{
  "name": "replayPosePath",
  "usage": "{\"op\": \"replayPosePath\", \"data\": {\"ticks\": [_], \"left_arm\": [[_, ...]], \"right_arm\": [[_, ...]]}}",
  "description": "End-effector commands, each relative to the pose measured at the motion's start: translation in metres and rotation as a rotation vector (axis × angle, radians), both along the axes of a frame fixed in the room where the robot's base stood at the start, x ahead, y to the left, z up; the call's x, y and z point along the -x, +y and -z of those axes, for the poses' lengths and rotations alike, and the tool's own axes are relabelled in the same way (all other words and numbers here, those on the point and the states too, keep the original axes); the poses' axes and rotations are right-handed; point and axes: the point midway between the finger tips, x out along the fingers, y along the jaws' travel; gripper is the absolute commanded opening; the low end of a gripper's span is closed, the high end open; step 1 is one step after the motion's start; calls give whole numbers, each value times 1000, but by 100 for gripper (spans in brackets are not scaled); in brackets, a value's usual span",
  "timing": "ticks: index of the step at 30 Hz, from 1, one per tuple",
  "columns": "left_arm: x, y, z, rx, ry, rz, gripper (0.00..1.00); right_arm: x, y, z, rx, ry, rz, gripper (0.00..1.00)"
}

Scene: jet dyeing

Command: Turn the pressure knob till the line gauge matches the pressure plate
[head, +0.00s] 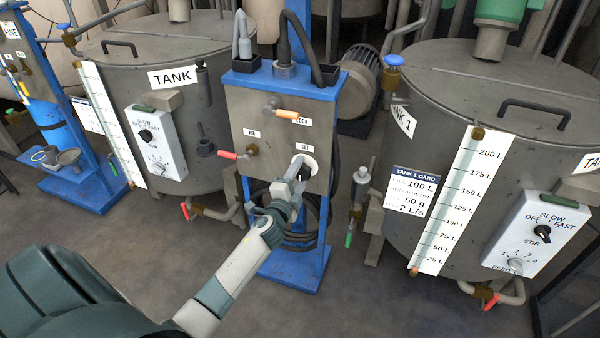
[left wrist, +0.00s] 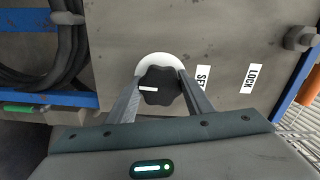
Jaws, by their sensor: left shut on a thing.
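The dark lobed knob (left wrist: 160,84) sits on a white round dial (left wrist: 150,62) by the SET label (left wrist: 202,79) on the grey panel. Its white pointer mark points left in the left wrist view. My left gripper (left wrist: 158,92) is shut on the knob, one finger on each side. In the head view my left gripper (head: 302,172) reaches the dial (head: 311,163) at the panel's lower right and hides most of the knob. I cannot make out a line gauge or a pressure plate in either view. My right gripper is not in view.
An orange LOCK handle (head: 286,114) is above the dial, and a red-tipped AIR valve (head: 228,155) is at left. Black hoses (head: 285,220) hang below. Tank 1 (head: 455,90) with its card (head: 413,190) stands right, another tank (head: 165,65) left. Open floor lies in front.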

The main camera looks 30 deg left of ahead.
Motion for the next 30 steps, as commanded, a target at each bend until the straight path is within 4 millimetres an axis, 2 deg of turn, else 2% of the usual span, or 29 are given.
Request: {"op": "replayPosePath", "data": {"ticks": [9, 22, 23, 25, 30], "left_arm": [[0, 0, 1, -116, 30, 1, 24], [0, -1, 1, -128, 33, 1, 24], [0, -1, 1, -128, 33, 1, 49], [0, -1, 1, -128, 33, 1, 65], [0, 0, 1, -127, 31, 1, 65]], "right_arm": [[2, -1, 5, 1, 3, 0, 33], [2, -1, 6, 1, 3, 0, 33], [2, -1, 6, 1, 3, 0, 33], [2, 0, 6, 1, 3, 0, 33], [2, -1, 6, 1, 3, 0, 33]]}}
